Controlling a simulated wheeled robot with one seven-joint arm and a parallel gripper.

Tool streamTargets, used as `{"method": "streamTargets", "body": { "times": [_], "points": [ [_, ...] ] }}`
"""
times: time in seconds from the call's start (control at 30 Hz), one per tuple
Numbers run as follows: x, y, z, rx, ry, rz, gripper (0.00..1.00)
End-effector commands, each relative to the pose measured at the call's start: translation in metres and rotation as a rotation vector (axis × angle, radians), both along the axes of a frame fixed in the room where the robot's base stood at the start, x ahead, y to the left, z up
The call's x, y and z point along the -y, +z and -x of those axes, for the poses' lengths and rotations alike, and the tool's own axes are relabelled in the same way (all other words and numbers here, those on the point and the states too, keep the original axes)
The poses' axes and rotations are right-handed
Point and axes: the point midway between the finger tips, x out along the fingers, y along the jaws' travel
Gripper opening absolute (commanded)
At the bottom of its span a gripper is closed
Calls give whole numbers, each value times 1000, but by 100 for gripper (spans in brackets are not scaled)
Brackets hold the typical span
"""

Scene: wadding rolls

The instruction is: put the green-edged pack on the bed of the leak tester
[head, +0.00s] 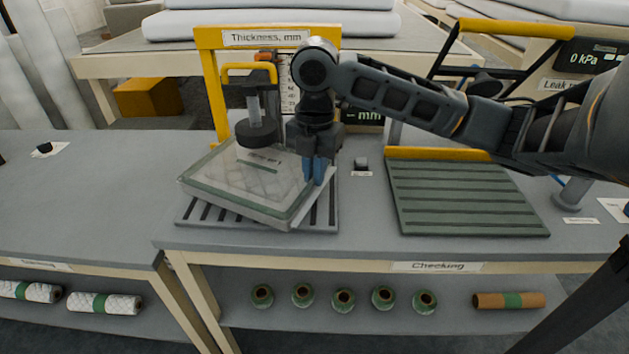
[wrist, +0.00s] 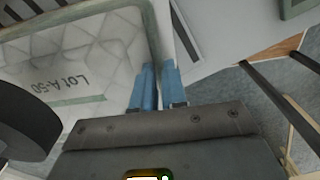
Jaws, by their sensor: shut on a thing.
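The green-edged pack (head: 232,184) is a flat clear pack with quilted white filling and green edges. In the head view it sits tilted over the slotted plate of the thickness gauge (head: 325,214). My gripper (head: 315,180) points down with its blue fingers shut on the pack's right edge. In the wrist view the blue fingers (wrist: 155,88) grip the edge of the pack (wrist: 90,50), which carries the label "Lot A-50". The leak tester's bed (head: 465,205) is a dark green ribbed plate to the right, with nothing on it.
The gauge's round black presser foot (head: 257,134) hangs close over the pack's far side. A yellow gauge frame (head: 208,85) stands behind. The tester has a yellow bar (head: 440,154) at its bed's back.

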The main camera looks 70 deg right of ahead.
Motion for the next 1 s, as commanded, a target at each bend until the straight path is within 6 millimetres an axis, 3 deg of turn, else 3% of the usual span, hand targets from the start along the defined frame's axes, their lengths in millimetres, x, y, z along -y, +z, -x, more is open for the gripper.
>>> {"method": "streamTargets", "body": {
  "times": [0.27, 0.67, 0.7, 0.93, 1.0],
  "points": [
    [4, -33, -1, -2, -3, -1, 0],
    [3, -40, -1, 0, -2, 1, 0],
    [3, -39, -1, 0, -2, 1, 15],
    [3, -39, -1, -1, -2, 0, 37],
    [3, -39, -1, -1, -2, 0, 38]
  ]
}}
